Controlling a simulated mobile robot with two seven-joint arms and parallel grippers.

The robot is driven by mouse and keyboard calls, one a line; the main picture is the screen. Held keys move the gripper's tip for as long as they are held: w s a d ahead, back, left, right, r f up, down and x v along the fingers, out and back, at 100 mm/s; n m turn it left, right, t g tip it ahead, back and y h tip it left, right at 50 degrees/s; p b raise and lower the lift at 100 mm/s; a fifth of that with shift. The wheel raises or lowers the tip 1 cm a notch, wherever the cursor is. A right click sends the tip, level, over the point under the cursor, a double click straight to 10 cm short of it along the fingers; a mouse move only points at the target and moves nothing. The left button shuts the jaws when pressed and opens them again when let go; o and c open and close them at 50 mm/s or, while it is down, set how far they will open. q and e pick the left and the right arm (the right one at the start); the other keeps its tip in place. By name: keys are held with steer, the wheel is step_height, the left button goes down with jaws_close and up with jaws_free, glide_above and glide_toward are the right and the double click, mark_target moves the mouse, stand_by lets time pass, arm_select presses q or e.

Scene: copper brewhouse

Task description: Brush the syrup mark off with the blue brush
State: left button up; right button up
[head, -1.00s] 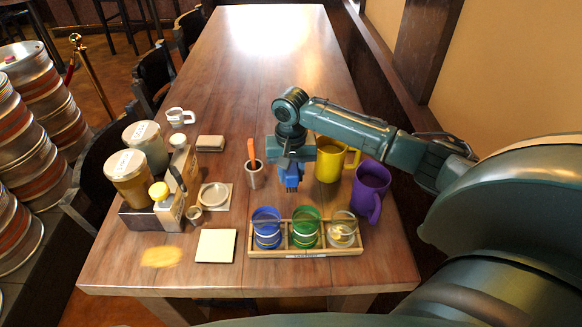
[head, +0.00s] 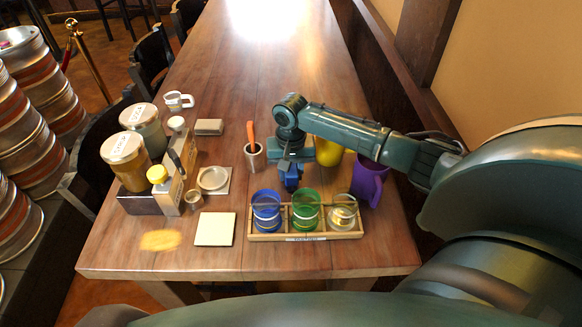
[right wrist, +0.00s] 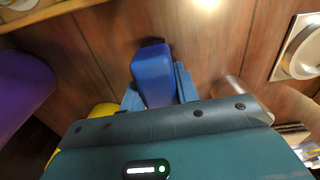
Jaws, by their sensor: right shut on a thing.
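The syrup mark (head: 160,240) is a flat amber patch on the near left part of the wooden table. My right gripper (head: 291,162) is shut on the blue brush (head: 291,178), above the table behind the tasting rack. In the right wrist view the blue brush (right wrist: 153,75) sits between the two fingers of the right gripper (right wrist: 160,98). The brush is well to the right of the mark and apart from it. The brush's bristles are hard to make out. My left gripper is not in view.
The wooden rack (head: 262,238) holds blue, green and clear glasses. A purple mug (head: 369,184) and yellow mug (head: 330,152) stand right, near my arm. A metal cup (head: 254,160), coaster (head: 228,187), pale square tile (head: 214,229) and jar caddy (head: 140,202) stand left.

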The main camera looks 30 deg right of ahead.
steer(key=o, duration=1)
steer(key=shift+f, duration=0.2)
steer(key=shift+c, duration=0.2)
steer(key=shift+r, duration=0.1)
steer(key=shift+p, duration=0.7)
steer(key=c, duration=1.1)
steer(key=shift+c, duration=0.3)
